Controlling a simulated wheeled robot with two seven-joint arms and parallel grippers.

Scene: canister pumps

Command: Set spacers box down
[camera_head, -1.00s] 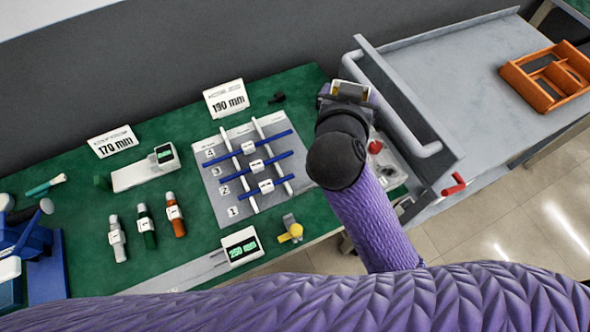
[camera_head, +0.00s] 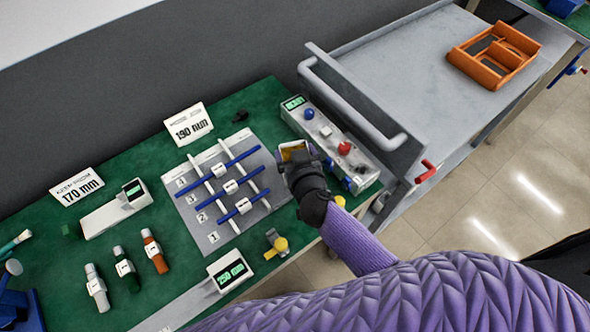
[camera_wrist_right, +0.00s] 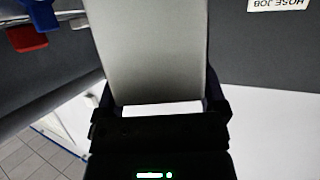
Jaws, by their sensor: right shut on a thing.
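My right gripper (camera_head: 294,158) is over the right part of the green bench, between the grey rod board and the grey control box. It is shut on a small box (camera_head: 293,147), taken to be the spacers box, with a yellow-orange patch showing at the fingertips. The gripper hides most of it. In the right wrist view a pale grey face (camera_wrist_right: 150,50) lies between the dark fingers; I cannot tell if it is the box. Whether the box touches the bench cannot be told. My left gripper is not in view.
The rod board (camera_head: 205,222) with blue rods is left of the gripper. The control box (camera_head: 325,140) with blue and red knobs is close on its right. A yellow-headed part (camera_head: 277,246) lies in front. A grey cart (camera_head: 420,90) holds an orange tray (camera_head: 493,55).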

